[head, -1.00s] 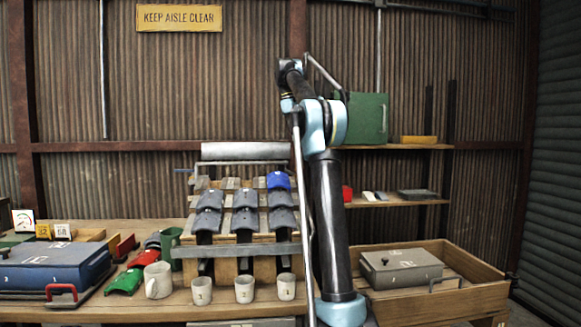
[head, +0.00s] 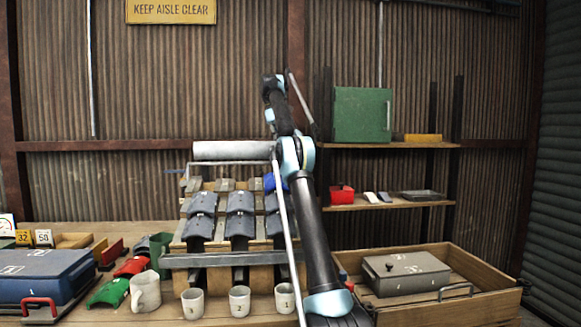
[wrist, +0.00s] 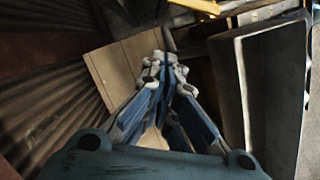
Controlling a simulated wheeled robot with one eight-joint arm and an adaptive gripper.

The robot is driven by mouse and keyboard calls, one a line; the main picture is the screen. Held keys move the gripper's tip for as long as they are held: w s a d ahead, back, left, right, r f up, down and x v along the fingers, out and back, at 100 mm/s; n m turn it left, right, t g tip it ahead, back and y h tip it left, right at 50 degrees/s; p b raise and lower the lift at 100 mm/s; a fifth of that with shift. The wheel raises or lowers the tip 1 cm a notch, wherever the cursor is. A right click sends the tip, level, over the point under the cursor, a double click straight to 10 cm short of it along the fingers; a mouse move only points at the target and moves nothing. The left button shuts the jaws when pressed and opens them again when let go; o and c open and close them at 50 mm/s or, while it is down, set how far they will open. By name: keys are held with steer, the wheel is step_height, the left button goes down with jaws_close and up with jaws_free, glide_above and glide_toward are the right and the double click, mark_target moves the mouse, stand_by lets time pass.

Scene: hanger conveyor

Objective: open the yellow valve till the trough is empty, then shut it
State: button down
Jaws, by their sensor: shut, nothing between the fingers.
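My gripper (wrist: 165,62) shows in the wrist view with its fingers together and nothing between them. A yellow piece (wrist: 200,6) shows at the top edge of that view, beyond the fingertips and apart from them. It may be the yellow valve, but too little of it shows to be sure. In the head view a long grey metal channel (head: 230,259), possibly the trough, runs across the front of the tile rack. Its inside cannot be seen. My arm crosses in front of the rack's right side, and I cannot make out my gripper in the head view.
Three numbered cups (head: 239,300) and a mug (head: 145,291) stand along the bench front. A blue case (head: 45,272) is at the left, and a grey lidded box (head: 405,272) sits in a wooden tray (head: 470,312) at the right. A shelf (head: 400,203) stands behind.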

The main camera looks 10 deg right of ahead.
steer(key=s+d+f, duration=0.3)
steer(key=d+f, duration=0.2)
steer(key=f, duration=0.4)
steer(key=shift+s+f, duration=0.3)
steer(key=shift+f, duration=0.05)
stand_by(0.4)
steer(key=shift+d, duration=0.25)
